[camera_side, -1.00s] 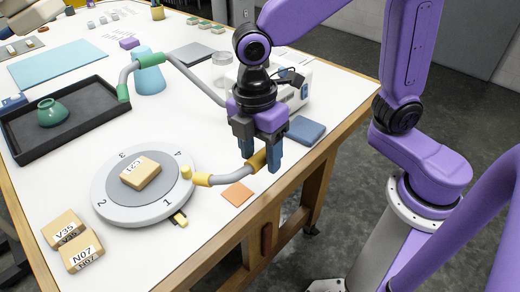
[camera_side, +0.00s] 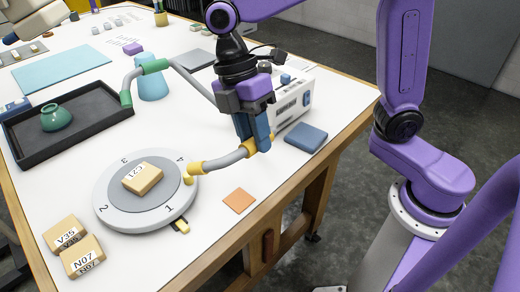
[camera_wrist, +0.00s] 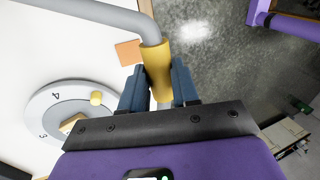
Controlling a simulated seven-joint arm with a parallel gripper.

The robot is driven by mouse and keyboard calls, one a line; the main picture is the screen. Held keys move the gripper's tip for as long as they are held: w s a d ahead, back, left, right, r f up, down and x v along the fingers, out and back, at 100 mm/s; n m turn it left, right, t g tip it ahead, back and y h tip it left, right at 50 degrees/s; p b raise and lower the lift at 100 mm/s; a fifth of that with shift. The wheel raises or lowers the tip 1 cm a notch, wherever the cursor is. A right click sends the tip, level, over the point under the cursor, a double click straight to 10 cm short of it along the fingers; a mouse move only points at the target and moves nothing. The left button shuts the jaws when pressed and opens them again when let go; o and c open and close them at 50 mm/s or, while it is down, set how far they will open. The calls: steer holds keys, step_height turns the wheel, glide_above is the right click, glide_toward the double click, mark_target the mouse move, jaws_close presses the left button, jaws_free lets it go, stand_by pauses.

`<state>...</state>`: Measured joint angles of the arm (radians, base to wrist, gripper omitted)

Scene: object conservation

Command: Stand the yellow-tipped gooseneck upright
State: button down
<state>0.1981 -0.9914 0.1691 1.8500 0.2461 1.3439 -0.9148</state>
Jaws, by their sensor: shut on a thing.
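The yellow-tipped gooseneck is a bent grey tube (camera_side: 226,160) with a yellow sleeve (camera_side: 196,168) beside the turntable and another at my gripper. My gripper (camera_side: 256,146) points down and is shut on the right-hand yellow part. In the wrist view that yellow end (camera_wrist: 158,72) sits between the blue fingers, and the grey tube (camera_wrist: 95,10) runs off to the upper left. The gooseneck slopes towards the turntable and is not upright. A second gooseneck with green sleeves (camera_side: 154,66) arches behind; my gripper hides its right end.
The grey turntable (camera_side: 110,212) carries a labelled wooden block (camera_side: 142,178) and a yellow knob (camera_side: 188,180). A white device (camera_side: 292,102) and a blue block (camera_side: 306,135) stand right of my gripper. An orange square (camera_side: 239,200) lies near the front edge. A black tray (camera_side: 22,150) is at left.

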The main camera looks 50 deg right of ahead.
steer(key=w+d+r+y, duration=0.1)
steer(key=w+r, duration=0.6)
steer(key=w, duration=0.4)
steer(key=shift+w+d+r+m, duration=0.25)
steer(key=shift+d+r+m, duration=0.05)
steer(key=shift+r+m, duration=0.1)
steer(key=c, duration=0.8)
jaws_free()
steer(key=shift+w+a, duration=0.1)
